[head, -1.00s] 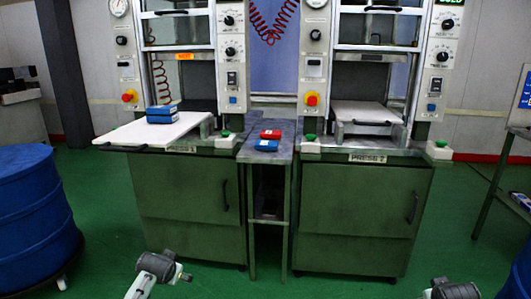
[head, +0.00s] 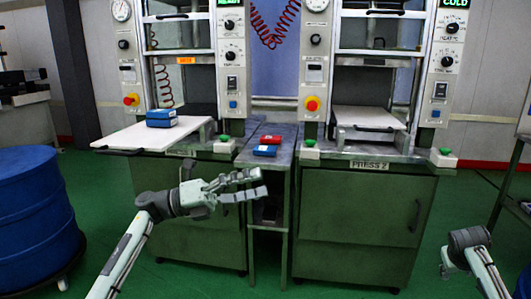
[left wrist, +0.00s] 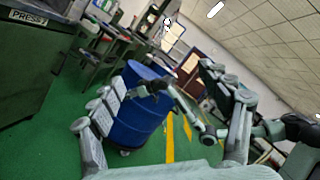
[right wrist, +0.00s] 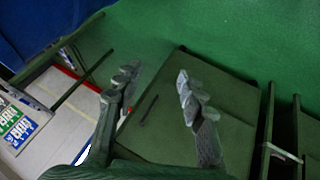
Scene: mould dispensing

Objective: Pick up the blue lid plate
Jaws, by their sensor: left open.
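A blue plate (head: 265,150) with a pale mark lies on the narrow table between the two presses, just in front of a red plate (head: 270,139). A blue block in layers (head: 161,117) sits on the white pulled-out plate of the left press. Which blue piece is the lid plate is not clear. My left gripper (head: 260,183) is open and empty, in front of the narrow table and lower in the picture than the blue plate. My right gripper (right wrist: 155,75) is open and empty in the right wrist view; its fingers do not show in the head view.
The left press's white plate (head: 125,136) sticks out at the front with a black handle. The right press's plate (head: 365,118) is further in. Green push buttons (head: 224,138) stand on the bench edges. A blue drum (head: 35,210) stands at left; the green floor in front is open.

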